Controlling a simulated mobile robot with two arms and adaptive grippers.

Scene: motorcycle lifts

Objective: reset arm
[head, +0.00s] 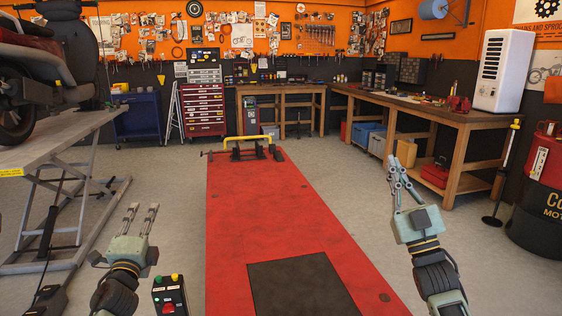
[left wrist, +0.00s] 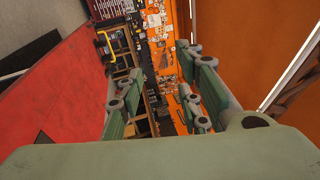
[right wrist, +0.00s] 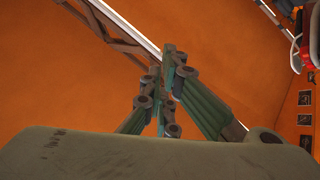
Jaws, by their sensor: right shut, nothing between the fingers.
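My left gripper (head: 143,212) is raised at the lower left of the head view, between the grey lift and the red lift platform. Its two fingers stand apart with nothing between them, and the left wrist view (left wrist: 160,95) shows the same gap. My right gripper (head: 393,165) is raised on the right side of the head view, to the right of the red platform. Its fingers are together at the tips and hold nothing. In the right wrist view (right wrist: 162,85) the fingers meet against an orange background.
A red lift platform (head: 265,215) lies on the floor ahead. A grey lift (head: 75,135) bearing a motorcycle (head: 40,65) stands left. A control box (head: 169,295) is beside my left arm. Workbenches (head: 435,112) line the back and right. A dark drum (head: 543,205) stands far right.

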